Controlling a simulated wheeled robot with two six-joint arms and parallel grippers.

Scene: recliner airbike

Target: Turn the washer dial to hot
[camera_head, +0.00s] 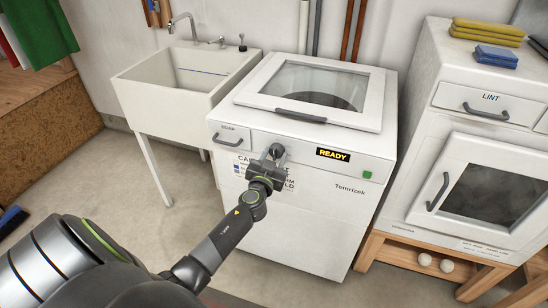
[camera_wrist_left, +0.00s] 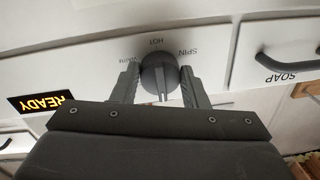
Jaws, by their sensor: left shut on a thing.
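The washer (camera_head: 310,215) is a white top-loader against the back wall, with its glass lid closed. Its dark round dial (camera_head: 277,150) is on the front panel, left of the lit READY display (camera_head: 333,154). My left gripper (camera_head: 270,158) is at the dial and partly covers it and the printed labels around it. In the left wrist view, which is upside down, the dial (camera_wrist_left: 158,74) sits between the two fingers of my left gripper (camera_wrist_left: 158,80), shut on it. The words WARM, HOT and SPIN show around the dial there. My right gripper is not in view.
A soap drawer (camera_head: 230,137) is left of the dial and a green button (camera_head: 367,174) is at the panel's right. A white sink (camera_head: 185,75) stands to the left. A dryer (camera_head: 470,170) on a wooden stand is close on the right.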

